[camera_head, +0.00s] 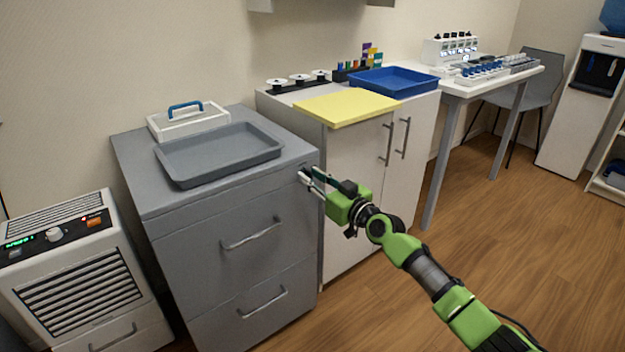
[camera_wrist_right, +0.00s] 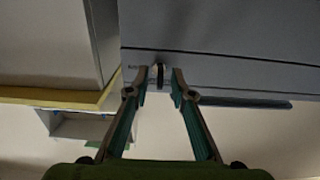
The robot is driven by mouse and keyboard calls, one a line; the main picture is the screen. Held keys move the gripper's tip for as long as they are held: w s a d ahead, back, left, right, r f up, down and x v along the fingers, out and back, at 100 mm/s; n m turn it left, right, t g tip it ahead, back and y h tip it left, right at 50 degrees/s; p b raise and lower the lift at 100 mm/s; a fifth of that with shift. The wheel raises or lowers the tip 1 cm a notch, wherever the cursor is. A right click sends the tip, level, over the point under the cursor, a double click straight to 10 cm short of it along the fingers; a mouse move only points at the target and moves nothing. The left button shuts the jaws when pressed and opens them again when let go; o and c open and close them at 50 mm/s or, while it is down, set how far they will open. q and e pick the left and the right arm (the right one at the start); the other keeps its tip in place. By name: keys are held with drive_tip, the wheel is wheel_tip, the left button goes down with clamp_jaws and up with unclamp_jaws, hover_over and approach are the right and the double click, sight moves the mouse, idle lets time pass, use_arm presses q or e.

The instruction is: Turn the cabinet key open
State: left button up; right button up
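The grey drawer cabinet (camera_head: 230,225) stands left of centre in the head view, and its front face (camera_wrist_right: 225,70) fills the top of the right wrist view. A small dark and light piece, which looks like the key in its lock (camera_wrist_right: 158,72), shows on this face. My right gripper (camera_head: 303,175) is at the cabinet's upper right front corner. In the wrist view its two fingers (camera_wrist_right: 160,80) stand apart, one on each side of the key, with a gap visible at the right finger. In the head view the key is hidden or too small to make out. My left gripper is out of view.
A grey tray (camera_head: 220,153) and a white box with a blue handle (camera_head: 188,119) sit on the cabinet. A white cabinet (camera_head: 352,165) with a yellow board (camera_head: 347,107) stands close on the right. A white vented unit (camera_head: 80,265) stands left. The wooden floor (camera_head: 520,240) is clear.

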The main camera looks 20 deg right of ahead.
clamp_jaws()
